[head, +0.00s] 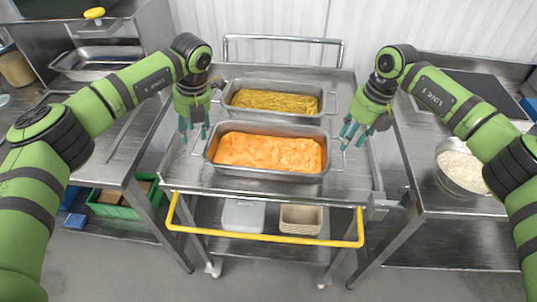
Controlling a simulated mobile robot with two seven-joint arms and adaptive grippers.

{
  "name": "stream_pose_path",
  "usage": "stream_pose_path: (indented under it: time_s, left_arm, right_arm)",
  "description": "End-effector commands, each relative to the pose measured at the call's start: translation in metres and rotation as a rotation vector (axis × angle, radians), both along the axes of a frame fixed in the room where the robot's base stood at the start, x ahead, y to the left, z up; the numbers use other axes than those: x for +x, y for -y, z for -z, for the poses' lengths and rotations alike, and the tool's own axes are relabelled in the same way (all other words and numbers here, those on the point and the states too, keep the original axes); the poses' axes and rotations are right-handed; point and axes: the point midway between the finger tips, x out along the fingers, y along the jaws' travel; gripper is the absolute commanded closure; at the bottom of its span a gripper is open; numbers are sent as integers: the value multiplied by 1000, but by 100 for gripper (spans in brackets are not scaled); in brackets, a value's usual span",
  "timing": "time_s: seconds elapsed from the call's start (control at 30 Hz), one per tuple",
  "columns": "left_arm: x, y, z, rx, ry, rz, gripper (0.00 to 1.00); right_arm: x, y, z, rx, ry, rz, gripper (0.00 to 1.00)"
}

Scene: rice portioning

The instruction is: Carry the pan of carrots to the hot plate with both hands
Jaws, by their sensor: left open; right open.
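The pan of carrots (267,178) is a steel pan filled with orange food, on the front part of a steel cart (350,186). It has a wire handle at each end. My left gripper (193,138) is open and empty, just above and beside the pan's left end. My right gripper (352,136) is open and empty, near the right handle (343,148). Whether either gripper touches a handle, I cannot tell. A dark flat plate (465,90) on the right counter may be the hot plate; my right arm partly covers it.
A second steel pan with yellow food (274,101) stands just behind the carrots. A bowl of rice (462,168) is on the right counter. An empty steel tray (95,62) is on the left. The cart has a yellow front rail (265,237). Its front strip is clear.

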Motion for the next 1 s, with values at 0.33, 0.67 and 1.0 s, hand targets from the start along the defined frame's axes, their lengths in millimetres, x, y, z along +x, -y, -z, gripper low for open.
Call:
stream_pose_path:
  time_s: [0.33, 0.67, 1.0]
  left_arm:
    - [0, -9, 45, 0, -1, 0, 58]
    - [1, -10, 52, 0, 0, 1, 58]
    - [1, -10, 52, 0, 1, 0, 100]
  right_arm:
    - [0, -9, 45, 0, -1, 0, 59]
    - [1, -10, 52, 0, 0, 0, 59]
    - [1, -10, 52, 0, 0, 0, 100]
